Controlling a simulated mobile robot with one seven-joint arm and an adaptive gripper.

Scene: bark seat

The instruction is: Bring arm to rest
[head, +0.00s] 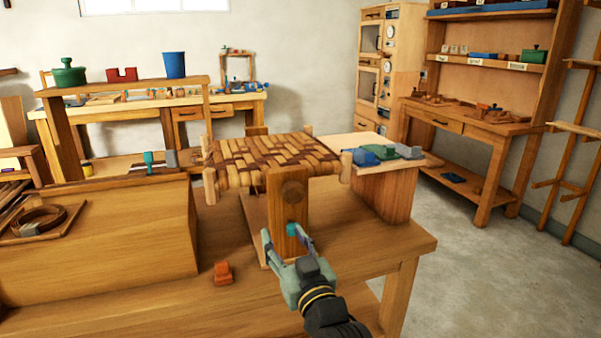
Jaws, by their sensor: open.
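My gripper (287,243) is in the lower middle of the head view, with its two fingers spread apart. It points away from me, toward the wooden post under the woven bark seat (272,157). A small teal piece (292,229) shows between or just beyond the fingertips, against the post; I cannot tell whether the fingers touch it. The seat has a brown and tan checkered weave and stands on the workbench (240,303). My arm comes in from the bottom edge, right of the middle.
A large wooden box (110,235) fills the bench's left side. A small orange block (223,272) lies left of my gripper. Blue, green and grey items (380,153) sit on a stand behind the seat, to the right. Open floor (480,270) lies right of the bench.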

